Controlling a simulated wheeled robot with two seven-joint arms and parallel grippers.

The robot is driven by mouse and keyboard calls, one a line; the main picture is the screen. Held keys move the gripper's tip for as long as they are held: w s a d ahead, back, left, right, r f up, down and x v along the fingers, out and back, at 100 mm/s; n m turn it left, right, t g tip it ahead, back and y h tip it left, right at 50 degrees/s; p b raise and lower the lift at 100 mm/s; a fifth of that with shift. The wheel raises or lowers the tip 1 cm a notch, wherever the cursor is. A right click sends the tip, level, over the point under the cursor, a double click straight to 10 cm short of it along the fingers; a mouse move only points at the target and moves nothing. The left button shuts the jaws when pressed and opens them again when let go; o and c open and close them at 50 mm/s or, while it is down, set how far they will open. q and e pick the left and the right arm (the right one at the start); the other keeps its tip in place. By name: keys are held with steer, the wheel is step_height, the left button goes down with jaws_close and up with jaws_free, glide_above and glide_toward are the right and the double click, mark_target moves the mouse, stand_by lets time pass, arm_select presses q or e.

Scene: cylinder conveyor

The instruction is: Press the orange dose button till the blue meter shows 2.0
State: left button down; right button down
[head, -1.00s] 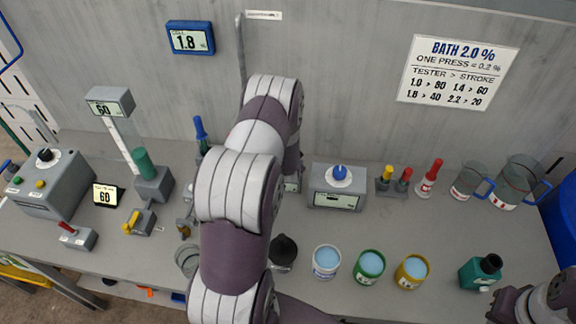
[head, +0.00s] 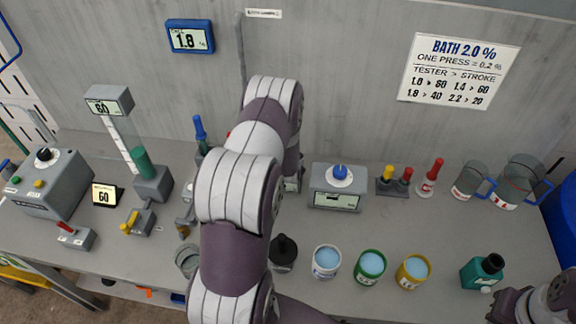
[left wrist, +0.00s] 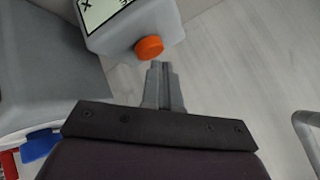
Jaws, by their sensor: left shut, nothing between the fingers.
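The blue meter (head: 190,37) on the back wall reads 1.8. The orange dose button (left wrist: 149,47) shows in the left wrist view as a round knob on the lower edge of a grey box (left wrist: 115,25) with a display. My left gripper (left wrist: 160,66) is shut and empty, its tips just below the button with a small gap that I cannot measure. In the head view my left arm hides the button and the left gripper. Part of my right arm shows at the lower right, but its fingertips cannot be made out.
A wall sign (head: 459,71) reads bath 2.0 %, one press = 0.2 %. A grey box with a blue knob (head: 340,173), open tins (head: 370,267), a green bottle (head: 482,272) and glass jugs (head: 520,182) stand to the right. A control box (head: 50,185) stands at left.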

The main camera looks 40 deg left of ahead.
arm_select(q)
steer(key=shift+f+b, duration=0.45)
steer(key=shift+f, duration=0.05)
stand_by(0.4)
stand_by(0.3)
steer(key=shift+r+p, duration=0.7)
steer(key=shift+r, duration=0.25)
step_height(320, 180, up, 5)
steer(key=p, duration=0.4)
stand_by(0.4)
